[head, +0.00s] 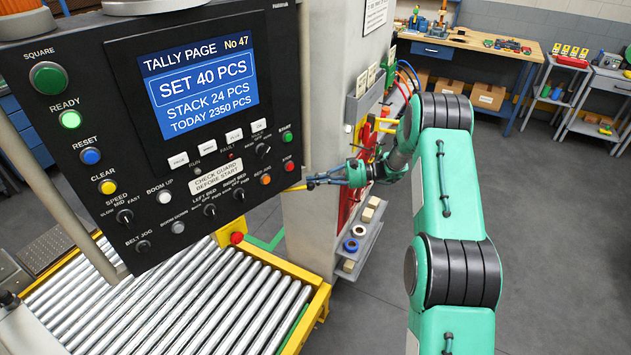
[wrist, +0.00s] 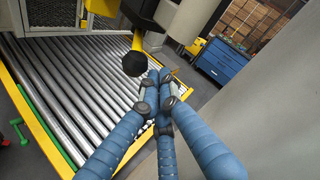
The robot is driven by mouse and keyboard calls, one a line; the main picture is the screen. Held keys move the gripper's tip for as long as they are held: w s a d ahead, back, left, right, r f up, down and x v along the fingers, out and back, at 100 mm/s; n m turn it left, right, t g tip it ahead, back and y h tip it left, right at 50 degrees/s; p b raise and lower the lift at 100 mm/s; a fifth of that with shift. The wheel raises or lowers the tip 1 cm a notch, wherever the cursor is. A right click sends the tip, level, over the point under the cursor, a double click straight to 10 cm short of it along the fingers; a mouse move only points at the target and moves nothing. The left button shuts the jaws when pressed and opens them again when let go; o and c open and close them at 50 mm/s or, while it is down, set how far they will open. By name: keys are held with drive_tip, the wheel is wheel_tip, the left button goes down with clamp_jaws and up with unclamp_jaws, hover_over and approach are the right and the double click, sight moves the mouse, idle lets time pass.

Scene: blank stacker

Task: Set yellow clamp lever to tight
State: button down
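The yellow clamp lever (wrist: 137,42) shows in the wrist view as a short yellow arm ending in a round black knob (wrist: 134,64), over the roller bed. In the head view a thin yellow piece (head: 297,188), probably the same lever, sticks out from behind the control panel's right edge. My gripper (wrist: 158,82) has its blue fingers drawn together at the tips, with nothing visible between them. The tips lie just right of and below the knob in the picture; contact cannot be told. In the head view my gripper (head: 312,182) is beside the grey column.
The control panel (head: 200,120) stands at the left, close to my gripper. The grey column (head: 318,110) rises behind the fingers. The roller bed (head: 180,310) has a yellow frame. A small shelf with rings (head: 352,246) is below my forearm. Open floor lies to the right.

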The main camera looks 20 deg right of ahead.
drive_tip(key=shift+s, duration=0.2)
drive_tip(key=shift+s+m+t, duration=0.2)
drive_tip(key=shift+m+t, duration=0.1)
drive_tip(key=shift+t, duration=0.1)
